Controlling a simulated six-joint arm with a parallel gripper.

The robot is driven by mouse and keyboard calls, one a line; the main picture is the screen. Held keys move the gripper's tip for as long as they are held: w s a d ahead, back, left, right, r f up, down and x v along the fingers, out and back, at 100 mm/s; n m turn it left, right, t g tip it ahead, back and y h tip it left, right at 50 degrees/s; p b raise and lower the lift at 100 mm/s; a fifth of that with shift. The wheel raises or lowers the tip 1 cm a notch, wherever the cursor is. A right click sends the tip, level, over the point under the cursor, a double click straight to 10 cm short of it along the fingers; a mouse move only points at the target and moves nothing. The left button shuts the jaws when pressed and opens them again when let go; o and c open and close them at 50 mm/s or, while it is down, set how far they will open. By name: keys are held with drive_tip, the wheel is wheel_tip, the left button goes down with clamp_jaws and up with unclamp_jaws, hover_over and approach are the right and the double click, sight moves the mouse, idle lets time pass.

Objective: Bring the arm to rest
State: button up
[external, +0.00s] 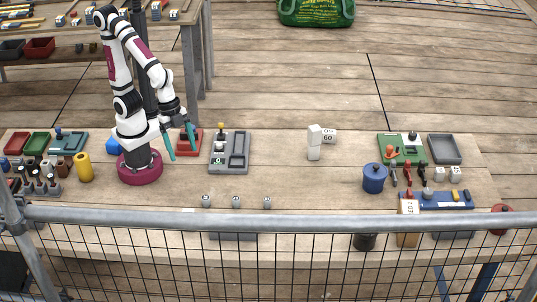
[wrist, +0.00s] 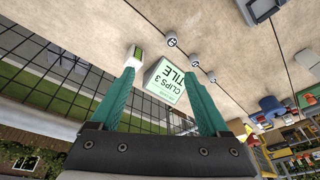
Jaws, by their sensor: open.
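My arm stands at the left of the table in the external view. My gripper (external: 183,155) hangs to the right of my maroon base, with its teal fingers pointing down and apart. In the wrist view my gripper (wrist: 163,72) is open, its teal fingers spread wide. A pale green block or card (wrist: 166,82) lettered "CLIPS 3 TILE" shows in the gap between them. I cannot tell its distance, and nothing is visibly clamped. A red tray (external: 189,143) lies beside the fingers, partly hidden behind them.
A grey tray (external: 229,152) lies right of the gripper. A yellow cylinder (external: 84,167) stands left of my base. A blue pot (external: 374,178) and a green tray (external: 402,149) are at the right. A rail (external: 290,217) with mesh runs along the front. The middle table is mostly clear.

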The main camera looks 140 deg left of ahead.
drive_tip(key=s+r+m+g+y, duration=0.1)
drive_tip(key=s+r+m+g, duration=0.1)
drive_tip(key=s, duration=1)
drive_tip(key=shift+s+m+g+y, duration=0.2)
drive_tip(key=shift+m+g+y, duration=0.1)
drive_tip(key=shift+m+g, duration=0.55)
